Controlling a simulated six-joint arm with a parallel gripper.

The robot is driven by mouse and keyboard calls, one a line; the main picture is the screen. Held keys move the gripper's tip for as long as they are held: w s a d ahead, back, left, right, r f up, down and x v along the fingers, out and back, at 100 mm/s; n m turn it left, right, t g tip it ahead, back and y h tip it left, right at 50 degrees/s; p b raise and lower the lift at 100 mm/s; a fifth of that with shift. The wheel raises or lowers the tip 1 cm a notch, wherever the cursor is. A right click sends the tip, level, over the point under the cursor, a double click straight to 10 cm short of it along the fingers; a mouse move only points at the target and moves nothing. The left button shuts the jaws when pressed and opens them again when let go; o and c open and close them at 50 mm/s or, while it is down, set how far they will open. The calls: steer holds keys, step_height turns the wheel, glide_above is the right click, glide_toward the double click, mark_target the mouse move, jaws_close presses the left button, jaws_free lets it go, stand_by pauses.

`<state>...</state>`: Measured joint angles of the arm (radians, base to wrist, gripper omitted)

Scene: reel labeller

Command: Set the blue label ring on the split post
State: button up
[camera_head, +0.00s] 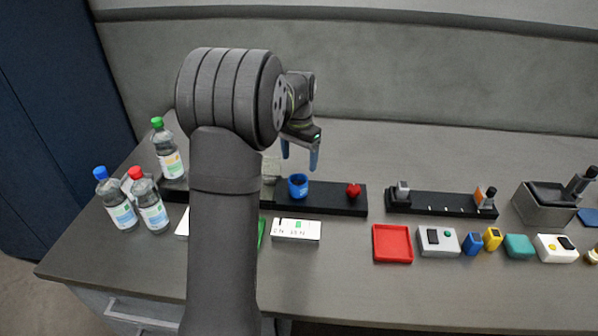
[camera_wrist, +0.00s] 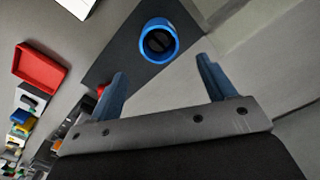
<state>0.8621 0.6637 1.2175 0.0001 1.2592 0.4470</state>
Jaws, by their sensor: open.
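The blue label ring (camera_head: 298,192) stands upright on the long black base. In the wrist view, the ring (camera_wrist: 148,28) appears around a dark round post (camera_wrist: 158,41) with a slot across its top. Whether the ring is down fully on the base is hard to tell. My gripper (camera_head: 300,156) is open and empty, just above the ring in the head view. In the wrist view, its two blue fingers (camera_wrist: 162,68) are apart with nothing between them, and the ring lies beyond their tips.
The black base (camera_head: 330,203) also carries a red knob (camera_head: 353,190). A white labelled box (camera_head: 297,231) sits in front, a red tray (camera_head: 392,243) to the right. Several bottles (camera_head: 152,210) stand at left. My arm hides part of the table.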

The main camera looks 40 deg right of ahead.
mark_target(299, 182)
steer(key=shift+r, duration=1.6)
steer(key=shift+f, duration=0.1)
step_height(299, 182, down, 13)
steer(key=shift+r, duration=2.45)
